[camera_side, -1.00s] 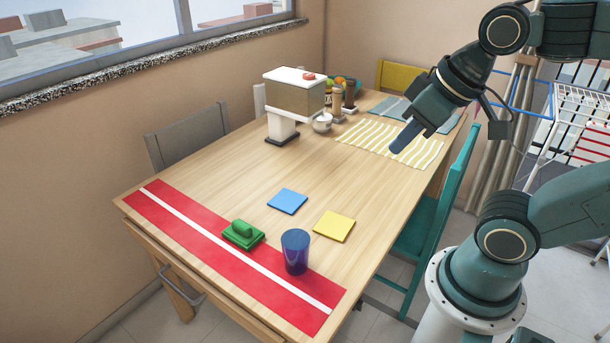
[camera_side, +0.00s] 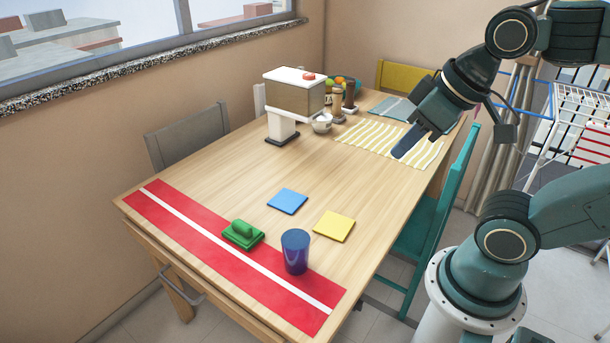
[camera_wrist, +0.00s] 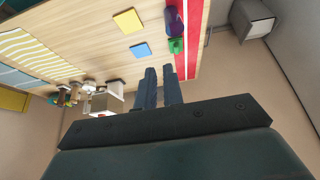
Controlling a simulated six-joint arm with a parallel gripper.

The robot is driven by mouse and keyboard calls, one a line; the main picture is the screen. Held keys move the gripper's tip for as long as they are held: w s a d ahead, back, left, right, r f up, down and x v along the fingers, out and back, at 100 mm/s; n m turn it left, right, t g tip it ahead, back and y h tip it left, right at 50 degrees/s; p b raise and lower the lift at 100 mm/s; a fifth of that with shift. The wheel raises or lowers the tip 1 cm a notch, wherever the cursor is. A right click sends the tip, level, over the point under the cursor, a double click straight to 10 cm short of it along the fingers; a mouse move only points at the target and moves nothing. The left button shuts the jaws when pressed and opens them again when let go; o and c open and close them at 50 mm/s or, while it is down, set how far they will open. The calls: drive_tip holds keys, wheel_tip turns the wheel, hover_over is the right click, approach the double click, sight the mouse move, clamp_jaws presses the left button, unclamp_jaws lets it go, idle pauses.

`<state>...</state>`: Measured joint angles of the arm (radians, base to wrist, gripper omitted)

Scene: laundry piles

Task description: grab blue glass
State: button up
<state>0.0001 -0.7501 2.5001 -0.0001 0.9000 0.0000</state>
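The blue glass (camera_side: 295,252) stands upright on the red runner with a white stripe (camera_side: 200,238), near the front of the table. It also shows in the wrist view (camera_wrist: 174,22), at the top, beyond my fingertips. My gripper (camera_side: 408,146) is high over the far right part of the table, above the striped cloth and well away from the glass. In the wrist view my two fingers (camera_wrist: 162,72) stand apart with a narrow gap and nothing between them.
A green block-like object (camera_side: 243,235) sits beside the glass on the runner. A blue square (camera_side: 288,201) and a yellow square (camera_side: 334,226) lie flat behind it. A dispenser (camera_side: 295,95), a white cup (camera_side: 322,123) and bottles stand at the back. The middle of the table is clear.

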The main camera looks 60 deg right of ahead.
drive_tip(key=o, duration=1.6)
drive_tip(key=shift+w, duration=0.1)
drive_tip(key=n+g+y, duration=0.3)
drive_tip(key=n, duration=0.7)
hover_over(300, 231)
drive_tip(key=s, duration=0.4)
wheel_tip(300, 231, down, 19)
drive_tip(key=shift+w+d, duration=0.2)
drive_tip(key=shift+d, duration=0.05)
drive_tip(key=shift+t, duration=0.3)
drive_tip(key=shift+x, duration=4.2)
drive_tip(key=shift+a, duration=0.15)
